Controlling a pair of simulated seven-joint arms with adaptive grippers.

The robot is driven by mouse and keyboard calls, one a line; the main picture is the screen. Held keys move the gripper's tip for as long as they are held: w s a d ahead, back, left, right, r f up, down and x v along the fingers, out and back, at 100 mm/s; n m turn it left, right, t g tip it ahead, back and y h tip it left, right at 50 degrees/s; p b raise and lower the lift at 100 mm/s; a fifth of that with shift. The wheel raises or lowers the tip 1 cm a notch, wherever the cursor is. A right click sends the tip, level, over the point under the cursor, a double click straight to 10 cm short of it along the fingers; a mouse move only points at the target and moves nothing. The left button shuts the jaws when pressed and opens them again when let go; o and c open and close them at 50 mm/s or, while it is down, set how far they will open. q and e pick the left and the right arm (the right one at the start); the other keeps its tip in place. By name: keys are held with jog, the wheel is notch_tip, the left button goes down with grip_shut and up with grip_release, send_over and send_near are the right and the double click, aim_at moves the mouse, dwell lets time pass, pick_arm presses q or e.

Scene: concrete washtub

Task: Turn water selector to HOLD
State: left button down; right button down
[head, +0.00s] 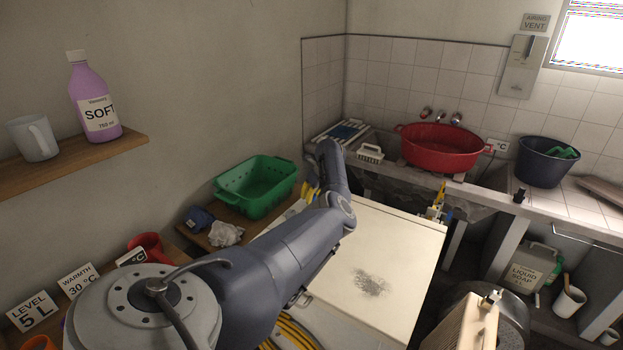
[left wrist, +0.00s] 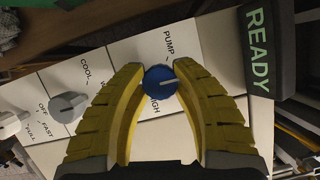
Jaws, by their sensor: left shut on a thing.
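A blue round knob (left wrist: 160,83) with a white pointer line sits on a white control panel in the left wrist view. My left gripper (left wrist: 160,90) has its two yellow fingers on either side of the knob, shut on it. The pointer runs toward the right of the picture. PUMP is printed above the knob, and a partly hidden label ending in "GH" lies below it. No HOLD label is readable. In the head view my own left arm covers much of the area around its gripper.
A grey knob (left wrist: 68,107) and a white knob (left wrist: 12,124) stand along the panel. A dark READY plate (left wrist: 257,50) is at the right finger's side. A cream lid (head: 390,245), green basin (head: 255,190) and red tub (head: 440,148) surround my arm.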

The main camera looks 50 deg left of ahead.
dwell(0.4)
pick_arm(q)
jog(key=c, duration=0.9)
grip_release()
jog(key=shift+c, duration=0.2)
jog(key=shift+r, duration=0.1)
jog(key=v, duration=1.1)
jog(key=shift+d+r, duration=0.2)
jog(key=shift+r, duration=0.1)
